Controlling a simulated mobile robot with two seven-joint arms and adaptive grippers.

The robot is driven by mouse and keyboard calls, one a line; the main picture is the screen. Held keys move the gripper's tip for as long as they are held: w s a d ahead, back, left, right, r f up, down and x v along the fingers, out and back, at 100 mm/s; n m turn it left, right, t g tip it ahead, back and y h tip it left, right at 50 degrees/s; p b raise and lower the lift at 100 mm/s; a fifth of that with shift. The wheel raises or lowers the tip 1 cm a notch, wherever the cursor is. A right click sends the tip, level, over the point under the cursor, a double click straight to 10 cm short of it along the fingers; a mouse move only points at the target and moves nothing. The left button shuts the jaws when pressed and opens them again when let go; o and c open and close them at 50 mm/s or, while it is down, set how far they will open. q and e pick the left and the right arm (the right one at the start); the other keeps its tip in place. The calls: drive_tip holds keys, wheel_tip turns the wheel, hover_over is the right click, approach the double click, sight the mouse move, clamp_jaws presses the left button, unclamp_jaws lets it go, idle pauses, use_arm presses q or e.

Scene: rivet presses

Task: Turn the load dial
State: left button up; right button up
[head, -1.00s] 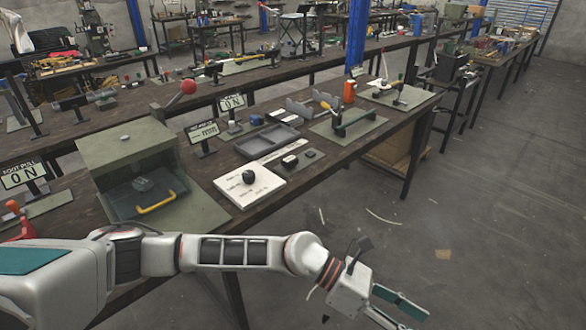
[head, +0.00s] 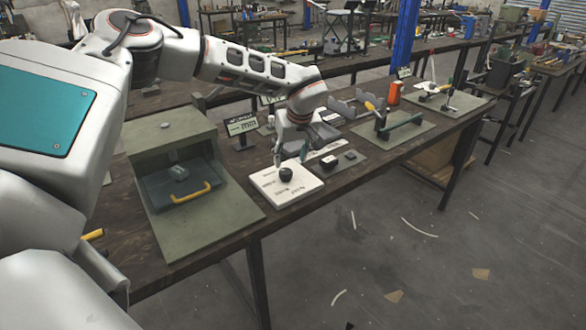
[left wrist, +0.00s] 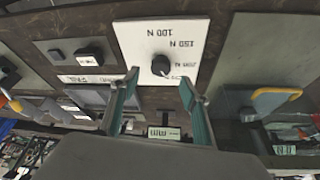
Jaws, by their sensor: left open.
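The load dial is a black knob (head: 285,174) on a white plate (head: 297,193) with printed load marks, on the bench. In the left wrist view the knob (left wrist: 160,66) sits near the top middle, on the white plate (left wrist: 190,38) marked "100 N" and "150 N". My left gripper (head: 290,158) hangs above the far side of the plate. In the left wrist view its two green fingers (left wrist: 158,82) are spread wide, with the knob ahead between their tips and nothing held. Contact with the knob is not visible. My right gripper is not in view.
A green box with a yellow handle (head: 190,192) stands left of the plate. Small black blocks (head: 328,163) lie to its right, and a green lever fixture (head: 400,128) is farther right. A sign (head: 241,125) stands behind.

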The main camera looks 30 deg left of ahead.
sight(286, 171)
use_arm(q)
drive_tip(key=x, duration=0.5)
drive_tip(key=a+x, duration=0.1)
drive_tip(key=x, duration=0.1)
drive_tip(key=shift+w+f+b, duration=0.1)
drive_tip(key=shift+w+b, duration=0.05)
drive_tip(key=shift+b, duration=0.15)
drive_tip(key=c, duration=1.1)
